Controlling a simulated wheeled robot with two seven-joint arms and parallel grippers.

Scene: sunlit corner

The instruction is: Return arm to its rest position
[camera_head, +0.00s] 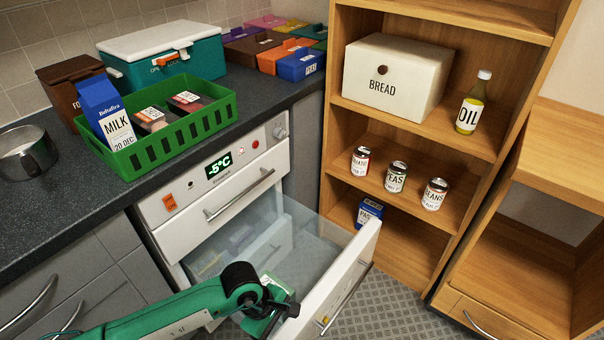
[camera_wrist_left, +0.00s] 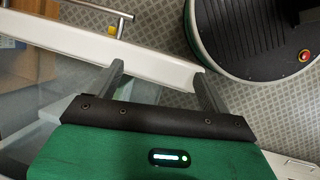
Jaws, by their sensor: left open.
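My left arm comes in from the lower left in the head view. Its left gripper (camera_head: 280,312) is low over the open freezer drawer (camera_head: 368,247), near the drawer's front panel. In the left wrist view the left gripper (camera_wrist_left: 158,74) has its two fingers wide apart with nothing held. The white front panel of the drawer (camera_wrist_left: 150,62) runs across behind the fingertips; I cannot tell whether they touch it. My right gripper is in neither view.
A green basket (camera_head: 165,150) with a milk carton (camera_head: 105,112) and packages stands on the dark counter (camera_head: 60,215). A metal pot (camera_head: 27,152) is at left. The wooden shelf (camera_head: 400,215) holds a bread box (camera_head: 395,80), oil bottle (camera_head: 473,103) and cans (camera_head: 397,177). Patterned floor (camera_head: 380,318) is clear.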

